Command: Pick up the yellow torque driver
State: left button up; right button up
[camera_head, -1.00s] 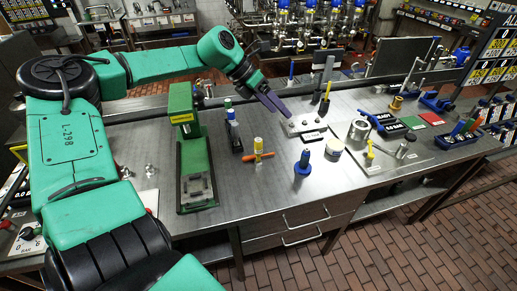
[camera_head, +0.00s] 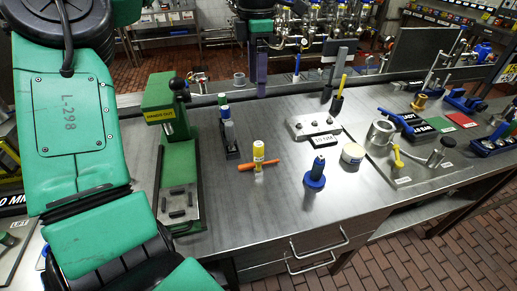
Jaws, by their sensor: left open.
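The yellow torque driver (camera_head: 258,152), with a pale band, stands upright on the metal bench near the middle. An orange bar (camera_head: 268,162) lies across or behind its lower part; I cannot tell whether they touch. My left gripper (camera_head: 258,88) points down at the far side of the bench, above and behind the driver in the picture. Its purple fingers are open and apart from the driver. The fingers overlap in this view, so the gap between them is hard to see. My right gripper is not in view.
A green press (camera_head: 172,150) stands left of the driver, with a dark rack of bottles (camera_head: 229,140) between them. A blue tool (camera_head: 316,175) stands upright to the right, near a white-lidded jar (camera_head: 353,154). A grey block (camera_head: 313,125) lies behind. Bare bench lies in front of the driver.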

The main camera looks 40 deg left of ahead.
pick_arm(q)
jog(key=b, duration=0.5)
send_over(258, 153)
notch_tip(258, 153, down, 7)
jog(key=f+b, duration=0.1)
jog(key=w+a+f+b, duration=0.1)
jog(key=f+b, duration=0.1)
jog(key=f, duration=0.1)
jog(key=shift+w+a+f+b, duration=0.1)
jog(key=shift+w+a+b, duration=0.05)
jog(key=shift+w+b, duration=0.15)
jog(key=shift+f, duration=0.15)
jog(key=f+p, duration=0.1)
jog(key=f, duration=0.5)
jog(key=f+p, duration=0.1)
jog(key=f, duration=0.6)
jog(key=shift+s+d+p, duration=0.15)
jog(key=shift+d+p, duration=0.05)
jog(key=shift+p, duration=0.2)
jog(key=shift+f, duration=0.25)
grip_shut()
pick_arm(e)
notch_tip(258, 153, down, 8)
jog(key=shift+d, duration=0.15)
